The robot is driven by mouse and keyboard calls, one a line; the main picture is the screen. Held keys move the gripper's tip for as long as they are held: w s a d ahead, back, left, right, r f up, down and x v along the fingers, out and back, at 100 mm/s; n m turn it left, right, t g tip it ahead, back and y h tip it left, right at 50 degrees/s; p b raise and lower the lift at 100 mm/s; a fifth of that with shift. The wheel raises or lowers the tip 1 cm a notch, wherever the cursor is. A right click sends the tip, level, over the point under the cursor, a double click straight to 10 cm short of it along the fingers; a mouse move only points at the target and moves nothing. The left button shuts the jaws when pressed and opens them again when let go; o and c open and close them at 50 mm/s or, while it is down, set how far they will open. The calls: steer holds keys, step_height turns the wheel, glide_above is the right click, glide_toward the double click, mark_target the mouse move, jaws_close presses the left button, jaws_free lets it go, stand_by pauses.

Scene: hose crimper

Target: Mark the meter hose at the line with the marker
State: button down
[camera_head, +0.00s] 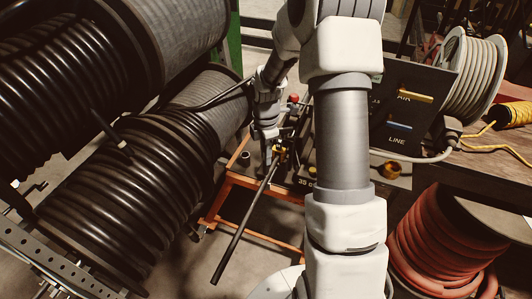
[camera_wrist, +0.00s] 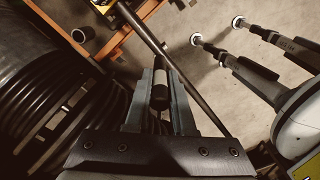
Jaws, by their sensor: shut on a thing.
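My gripper (camera_wrist: 161,78) is shut on a short dark cylinder (camera_wrist: 160,97), which looks like the marker. In the head view my gripper (camera_head: 268,126) is over the orange-framed cart, and its fingers are too small to read. A straight dark length that looks like the meter hose (camera_head: 241,228) slants down from the cart into the open. It also crosses the wrist view (camera_wrist: 152,38), passing beyond my fingers. I cannot tell whether the marker touches it. No line on the hose can be made out.
Large black hose reels (camera_head: 130,190) fill the left. The orange cart (camera_head: 232,188) stands below my arm. At right are a dark AIR/LINE panel (camera_head: 400,115), a wooden bench (camera_head: 485,160) and a red hose coil (camera_head: 435,250). Bare floor shows around the hose's lower end.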

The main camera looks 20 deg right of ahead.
steer(key=shift+f+b, duration=0.3)
steer(key=shift+f, duration=0.3)
stand_by(1.7)
step_height(320, 180, up, 7)
steer(key=p, duration=0.5)
steer(key=shift+r+p, duration=0.1)
steer(key=shift+p, duration=0.3)
